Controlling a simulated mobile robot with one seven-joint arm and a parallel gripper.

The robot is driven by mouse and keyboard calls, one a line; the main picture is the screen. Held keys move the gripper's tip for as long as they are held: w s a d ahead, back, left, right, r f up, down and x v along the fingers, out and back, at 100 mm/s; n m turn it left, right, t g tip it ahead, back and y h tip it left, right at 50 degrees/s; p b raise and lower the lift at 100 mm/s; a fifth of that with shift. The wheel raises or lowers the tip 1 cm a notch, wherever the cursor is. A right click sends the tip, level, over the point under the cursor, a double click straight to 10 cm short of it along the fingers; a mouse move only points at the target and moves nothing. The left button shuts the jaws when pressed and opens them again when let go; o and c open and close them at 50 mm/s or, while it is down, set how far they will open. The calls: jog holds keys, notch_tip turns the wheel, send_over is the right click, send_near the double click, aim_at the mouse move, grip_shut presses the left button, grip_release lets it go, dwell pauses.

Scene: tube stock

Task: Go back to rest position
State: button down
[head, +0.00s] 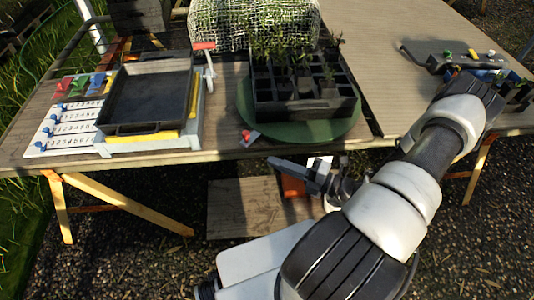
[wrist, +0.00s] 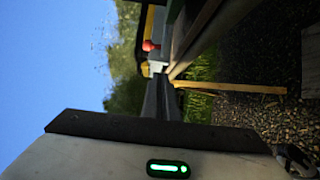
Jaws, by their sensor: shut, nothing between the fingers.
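My gripper (head: 280,165) shows in the head view in front of the table's near edge, at about the middle of the picture. It points left and its dark fingers look closed together, with nothing held. In the wrist view the dark fingers (wrist: 161,98) are together too, and the view is turned on its side. My arm comes in from the right and bends back to the gripper, hiding part of the ground and the table's right front edge.
The wooden table (head: 225,100) holds a black tray (head: 148,128) at the left, with a numbered white board (head: 75,115) beside it. A black cell tray (head: 335,110) with seedlings stands on a green round base (head: 300,130). Gravel lies below.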

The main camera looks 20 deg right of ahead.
jog(key=s+a+v, duration=0.1)
jog(key=v, duration=0.5)
jog(key=shift+a, duration=0.1)
